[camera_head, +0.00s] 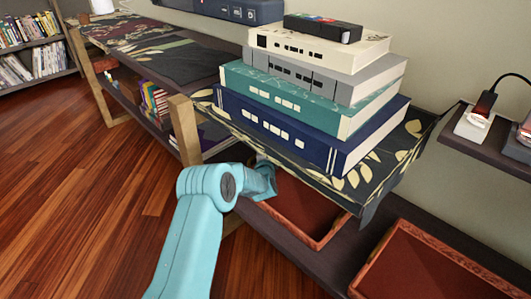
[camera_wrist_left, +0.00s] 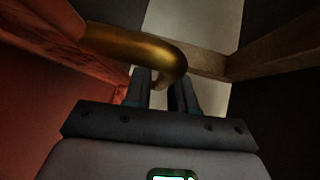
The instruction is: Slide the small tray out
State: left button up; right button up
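The small tray (camera_head: 300,213), reddish-brown and open-topped, sits on the lower shelf, partly hidden beneath the patterned shelf top. My left arm reaches in from the lower left to the tray's left end, where its gripper is hidden in the head view. In the left wrist view, my left gripper (camera_wrist_left: 164,82) has a gap between its fingers. A curved gold handle (camera_wrist_left: 130,42) crosses just ahead, its bent end reaching the gap. I cannot tell whether the fingers press on it. A red wall (camera_wrist_left: 35,80), probably the tray's, stands at left. My right gripper is not in view.
A stack of thick books (camera_head: 310,95) stands on the patterned shelf top (camera_head: 355,190) above the tray. A larger reddish tray (camera_head: 385,240) sits at lower right. A wooden shelf post (camera_head: 185,130) stands left of my arm. Open wood floor (camera_head: 90,200) lies left.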

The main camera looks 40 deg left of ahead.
pick_arm(q)
grip_shut()
dwell(1.4)
